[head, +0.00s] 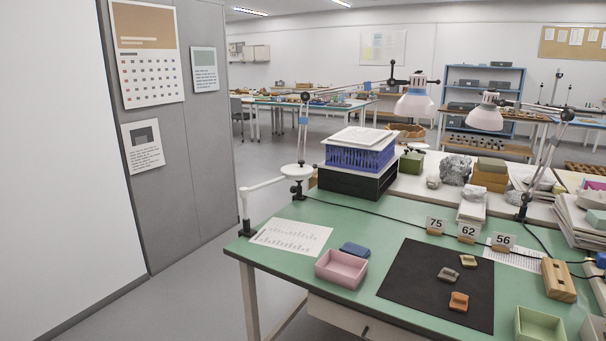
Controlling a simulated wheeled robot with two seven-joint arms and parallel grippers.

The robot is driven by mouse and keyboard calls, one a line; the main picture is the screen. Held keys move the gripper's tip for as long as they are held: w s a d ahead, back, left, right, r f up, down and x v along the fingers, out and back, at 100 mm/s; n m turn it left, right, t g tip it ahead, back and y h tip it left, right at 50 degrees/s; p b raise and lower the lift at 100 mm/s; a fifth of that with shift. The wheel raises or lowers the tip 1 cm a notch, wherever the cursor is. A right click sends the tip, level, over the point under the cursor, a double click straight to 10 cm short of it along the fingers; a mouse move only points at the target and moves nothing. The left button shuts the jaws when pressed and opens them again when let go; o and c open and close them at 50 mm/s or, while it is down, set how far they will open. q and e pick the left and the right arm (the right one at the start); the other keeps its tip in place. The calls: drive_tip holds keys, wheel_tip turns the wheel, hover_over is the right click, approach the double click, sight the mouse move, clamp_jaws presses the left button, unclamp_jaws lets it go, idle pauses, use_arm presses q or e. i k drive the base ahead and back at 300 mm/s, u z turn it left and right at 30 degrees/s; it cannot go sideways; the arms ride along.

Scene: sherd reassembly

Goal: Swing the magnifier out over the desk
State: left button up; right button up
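The magnifier has a round white head (297,171) on a white arm (264,185). The arm runs from a short post (246,214) at the left edge of the green desk (385,226). The head lies at the desk's far left corner in this view, in front of the lower part of a lamp stand (302,140). I cannot tell whether it hangs over the desk top or outside its edge. Its lens is not clearly seen. Neither of my grippers is in view.
A white lamp head (415,105) hangs over the far side. A blue basket (360,157) stands on a black crate near the magnifier. A printed sheet (291,236), a pink box (341,269) and a dark mat (440,285) with sherds lie on the desk. Floor is clear at left.

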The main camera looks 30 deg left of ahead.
sight(244, 191)
drive_tip(key=k, duration=0.4)
drive_tip(key=u, duration=1.9)
drive_tip(key=i, duration=1.4)
drive_tip(key=z, duration=0.65)
